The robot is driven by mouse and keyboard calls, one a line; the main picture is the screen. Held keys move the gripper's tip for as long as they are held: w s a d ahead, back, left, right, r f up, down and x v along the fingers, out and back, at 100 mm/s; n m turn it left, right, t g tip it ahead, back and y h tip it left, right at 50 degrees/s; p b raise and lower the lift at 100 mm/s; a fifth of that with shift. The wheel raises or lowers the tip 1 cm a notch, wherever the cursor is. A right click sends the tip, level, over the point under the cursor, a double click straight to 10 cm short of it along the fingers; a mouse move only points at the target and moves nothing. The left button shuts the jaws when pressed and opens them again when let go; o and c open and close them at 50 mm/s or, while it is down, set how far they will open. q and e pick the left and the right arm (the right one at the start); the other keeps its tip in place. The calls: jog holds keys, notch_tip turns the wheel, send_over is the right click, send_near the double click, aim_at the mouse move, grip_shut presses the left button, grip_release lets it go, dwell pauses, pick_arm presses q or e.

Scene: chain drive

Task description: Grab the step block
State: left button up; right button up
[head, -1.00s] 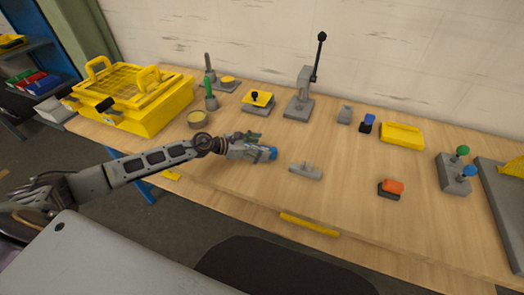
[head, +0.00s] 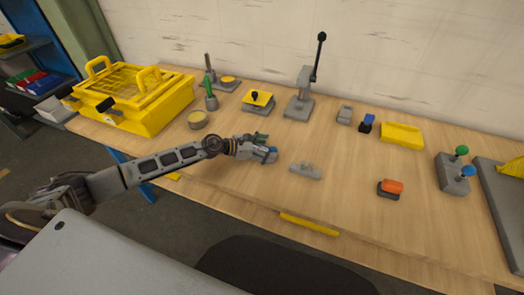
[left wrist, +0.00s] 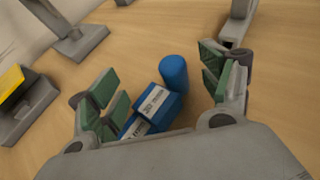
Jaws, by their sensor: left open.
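A blue block in stepped levels, with white labels and a round blue post, lies on the bench; it shows in the left wrist view (left wrist: 157,101) and partly in the head view (head: 272,155). My left gripper (head: 264,148) is open above it. In the left wrist view the green-padded fingers of my left gripper (left wrist: 163,85) stand apart on either side of the blue block, with gaps between. The block's near end is hidden by the gripper body. My right gripper is not in view.
A grey fixture (head: 306,170) stands right of the gripper. A yellow-topped block (head: 257,101) and a lever press (head: 300,103) stand behind. A yellow basket (head: 130,105) is at the left, an orange-topped block (head: 391,187) at the right.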

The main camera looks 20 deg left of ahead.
pick_arm(q)
jog(key=shift+x, duration=1.1)
grip_shut()
